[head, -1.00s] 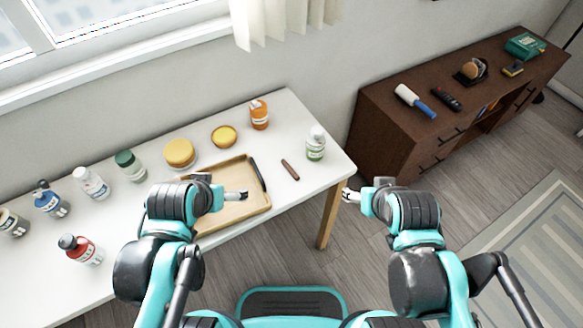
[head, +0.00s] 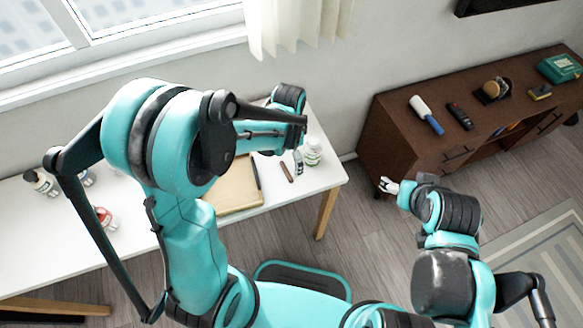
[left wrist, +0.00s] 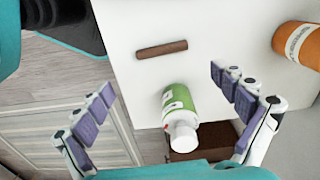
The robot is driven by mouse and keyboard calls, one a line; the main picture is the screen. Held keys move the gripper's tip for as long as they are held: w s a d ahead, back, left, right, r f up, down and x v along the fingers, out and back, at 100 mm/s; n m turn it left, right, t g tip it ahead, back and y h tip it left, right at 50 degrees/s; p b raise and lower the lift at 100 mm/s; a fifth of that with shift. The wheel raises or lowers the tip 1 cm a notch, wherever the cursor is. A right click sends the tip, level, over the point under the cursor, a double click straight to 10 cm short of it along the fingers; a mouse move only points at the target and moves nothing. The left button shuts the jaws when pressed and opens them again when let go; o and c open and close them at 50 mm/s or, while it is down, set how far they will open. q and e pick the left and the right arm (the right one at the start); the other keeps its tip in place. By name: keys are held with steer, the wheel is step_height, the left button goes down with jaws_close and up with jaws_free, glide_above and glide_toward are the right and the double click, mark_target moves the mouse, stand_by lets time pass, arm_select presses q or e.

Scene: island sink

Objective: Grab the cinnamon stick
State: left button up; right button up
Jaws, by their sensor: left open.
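The cinnamon stick (head: 286,172) is a short brown rod lying on the white table near its right end. It also shows in the left wrist view (left wrist: 161,49), lying beyond a green-labelled white bottle. My left gripper (head: 299,160) is above the table between the stick and that bottle. In the left wrist view the left fingers (left wrist: 160,105) are spread wide, with the bottle between them and the stick farther off, untouched. My right gripper (head: 388,185) is off the table's right side, by the brown cabinet, with nothing seen in it; its finger gap is too small to judge.
The green-labelled bottle (head: 313,152) stands close to the stick. A wooden tray (head: 236,194) lies left of it. An orange-labelled container (left wrist: 298,44) shows in the left wrist view. A brown cabinet (head: 400,140) stands to the right. My left arm hides much of the table.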

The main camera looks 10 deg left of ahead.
mark_target(287, 170)
arm_select(q)
steer(key=f+b, duration=0.1)
steer(key=f, duration=0.1)
steer(key=f+b, duration=0.1)
steer(key=f, duration=0.1)
steer(key=f+b, duration=0.1)
steer(key=f, duration=0.2)
steer(key=shift+a+f, duration=0.1)
steer(key=shift+a, duration=0.3)
steer(key=c, duration=0.9)
